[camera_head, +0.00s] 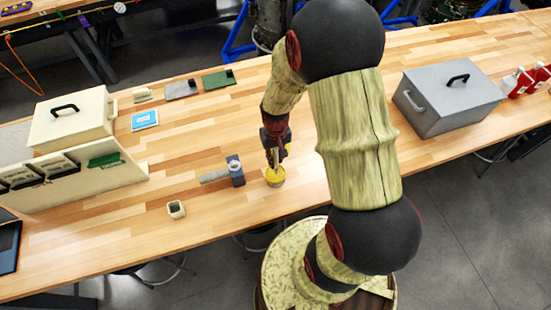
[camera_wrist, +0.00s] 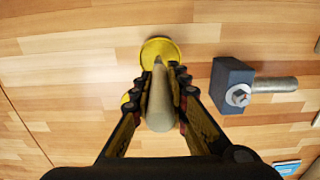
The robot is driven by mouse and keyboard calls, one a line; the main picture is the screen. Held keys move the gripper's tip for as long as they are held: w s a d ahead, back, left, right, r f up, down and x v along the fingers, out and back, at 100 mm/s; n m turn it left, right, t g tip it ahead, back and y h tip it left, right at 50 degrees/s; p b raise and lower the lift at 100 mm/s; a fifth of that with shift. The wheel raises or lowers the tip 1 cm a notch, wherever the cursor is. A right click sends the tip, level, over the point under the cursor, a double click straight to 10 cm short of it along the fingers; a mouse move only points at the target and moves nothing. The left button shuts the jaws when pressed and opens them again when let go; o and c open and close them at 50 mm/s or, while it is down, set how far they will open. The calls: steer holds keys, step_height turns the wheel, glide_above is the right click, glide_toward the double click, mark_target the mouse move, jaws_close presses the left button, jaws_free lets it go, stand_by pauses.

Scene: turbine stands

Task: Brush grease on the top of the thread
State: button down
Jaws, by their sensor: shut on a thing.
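My gripper (camera_head: 275,150) is shut on a pale brush handle (camera_wrist: 158,105), which shows between its fingers in the wrist view. The handle points down at a small round yellow grease pot (camera_head: 275,180) on the table. The pot (camera_wrist: 160,48) is beyond the fingertips in the wrist view, and the brush's far end overlaps it. The bristles are hidden, so I cannot tell how deep they are. A grey block (camera_head: 237,173) with a metal bolt end on its face stands left of the pot. A grey rod (camera_head: 214,176), seemingly the threaded part, lies beside it; it also shows in the wrist view (camera_wrist: 275,85).
A beige case (camera_head: 75,125) and a rack with a green item (camera_head: 104,160) are at left. Flat grey (camera_head: 181,89) and green (camera_head: 216,81) pieces lie behind. A grey toolbox (camera_head: 450,100) is at right.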

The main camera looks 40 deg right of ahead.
mark_target(276, 149)
steer(key=shift+r+p, duration=1.7)
steer(key=shift+r, duration=1.1)
steer(key=shift+f, duration=0.1)
